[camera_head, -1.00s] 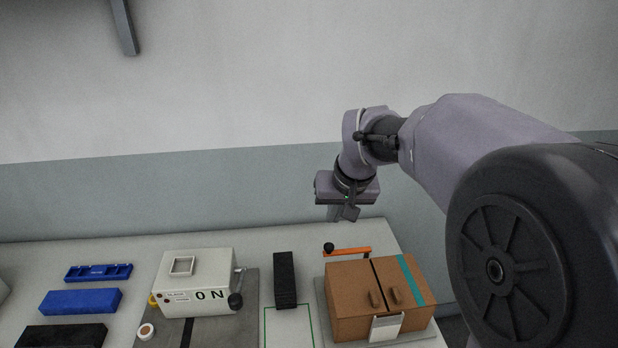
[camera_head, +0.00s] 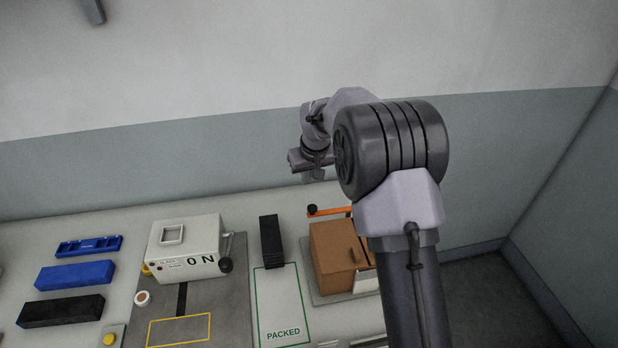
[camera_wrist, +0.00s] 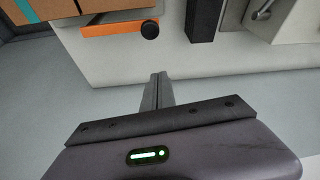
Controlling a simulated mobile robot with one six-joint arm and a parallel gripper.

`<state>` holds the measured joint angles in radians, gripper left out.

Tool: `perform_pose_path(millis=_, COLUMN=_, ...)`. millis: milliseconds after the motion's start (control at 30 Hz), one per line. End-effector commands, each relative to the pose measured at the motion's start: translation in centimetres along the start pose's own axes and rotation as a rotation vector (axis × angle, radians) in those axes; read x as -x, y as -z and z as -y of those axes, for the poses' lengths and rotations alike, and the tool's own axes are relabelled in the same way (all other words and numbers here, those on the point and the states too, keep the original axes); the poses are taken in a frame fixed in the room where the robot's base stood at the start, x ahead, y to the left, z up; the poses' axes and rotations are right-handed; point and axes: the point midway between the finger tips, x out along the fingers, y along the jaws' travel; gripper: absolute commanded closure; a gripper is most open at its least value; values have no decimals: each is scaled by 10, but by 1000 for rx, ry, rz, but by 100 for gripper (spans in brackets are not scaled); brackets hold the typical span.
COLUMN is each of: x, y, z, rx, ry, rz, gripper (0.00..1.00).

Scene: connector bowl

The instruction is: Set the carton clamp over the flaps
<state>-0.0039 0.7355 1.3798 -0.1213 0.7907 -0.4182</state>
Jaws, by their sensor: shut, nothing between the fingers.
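The brown carton (camera_head: 332,258) sits on a grey plate at the right of the bench. My arm hides its right part; a brown flap grip and part of a pale front plate show. The clamp (camera_head: 330,211), an orange bar with a black knob at its left end, lies along the carton's back side. In the wrist view the clamp (camera_wrist: 118,29) and a corner of the carton (camera_wrist: 40,14) show at the top left. My gripper (camera_head: 316,180) is above and behind the clamp, apart from it. Its fingers (camera_wrist: 158,78) are together and empty.
A black block (camera_head: 271,240) stands left of the carton, behind the green-outlined PACKED area (camera_head: 283,315). A white box with a side lever (camera_head: 185,247) stands further left. Blue and black blocks (camera_head: 75,275) lie at the far left. The wall rises behind the bench.

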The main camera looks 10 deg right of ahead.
Motion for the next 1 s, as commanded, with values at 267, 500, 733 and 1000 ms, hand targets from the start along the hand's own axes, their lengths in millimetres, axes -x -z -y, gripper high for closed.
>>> perform_pose_path(millis=267, x=-54, y=-6, z=0, rx=-2, ry=0, rz=1, gripper=100)
perform_pose_path(millis=500, x=-47, y=-36, z=0, rx=-2, ry=0, rz=0, gripper=100)
perform_pose_path(millis=733, x=-45, y=-39, z=0, rx=-2, ry=0, rz=-1, gripper=100)
perform_pose_path(millis=1000, x=-45, y=-40, z=0, rx=7, ry=3, rz=-1, gripper=100)
